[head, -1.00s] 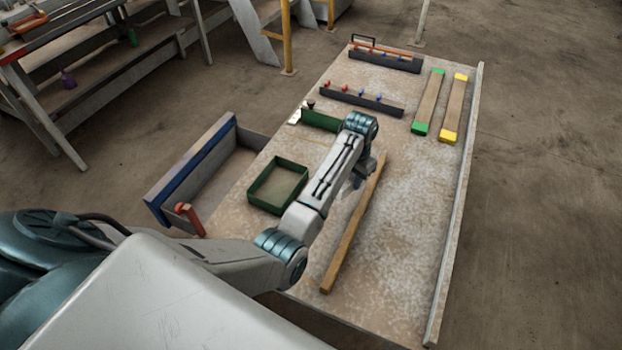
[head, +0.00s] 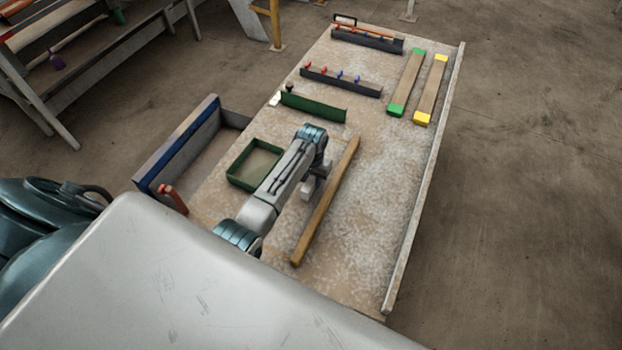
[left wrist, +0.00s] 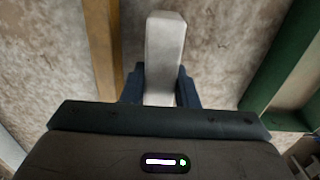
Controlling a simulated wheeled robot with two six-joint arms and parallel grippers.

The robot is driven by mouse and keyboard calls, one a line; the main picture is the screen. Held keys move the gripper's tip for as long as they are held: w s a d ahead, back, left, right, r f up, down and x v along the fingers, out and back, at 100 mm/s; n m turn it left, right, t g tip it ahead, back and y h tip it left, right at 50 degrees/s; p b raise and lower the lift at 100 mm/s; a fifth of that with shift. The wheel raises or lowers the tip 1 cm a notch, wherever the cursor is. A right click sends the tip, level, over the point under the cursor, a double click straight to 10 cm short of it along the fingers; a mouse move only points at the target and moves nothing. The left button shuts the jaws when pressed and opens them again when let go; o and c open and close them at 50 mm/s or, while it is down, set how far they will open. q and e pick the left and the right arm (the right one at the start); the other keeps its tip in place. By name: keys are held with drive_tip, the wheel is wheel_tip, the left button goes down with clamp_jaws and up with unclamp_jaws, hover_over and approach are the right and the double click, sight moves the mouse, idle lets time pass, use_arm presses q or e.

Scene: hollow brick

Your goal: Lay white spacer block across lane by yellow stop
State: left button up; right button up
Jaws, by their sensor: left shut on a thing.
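My left gripper (head: 313,186) is shut on the white spacer block (left wrist: 165,50), which stands out between its dark fingers in the left wrist view. In the head view the gripper is over the table, between the green tray and a long wooden bar (head: 328,200); the forearm hides part of it. Two wooden lanes lie at the far right of the table: one has green ends, the other (head: 432,88) has yellow ends. The near yellow stop (head: 421,119) is clear of my arm. My right gripper is not in view.
The green tray (head: 233,183) is left of my forearm. A green rack (head: 318,108) and dark racks with coloured pegs (head: 340,82) stand farther back. A raised edge (head: 420,200) runs along the table's right side. The surface right of the bar is free.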

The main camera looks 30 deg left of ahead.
sight(312, 177)
use_arm(q)
drive_tip(key=shift+w+f, duration=0.1)
drive_tip(key=shift+f, duration=0.75)
drive_tip(key=shift+f, duration=0.15)
drive_tip(key=o, duration=1)
wheel_tip(312, 177, up, 12)
drive_tip(key=shift+r, duration=0.2)
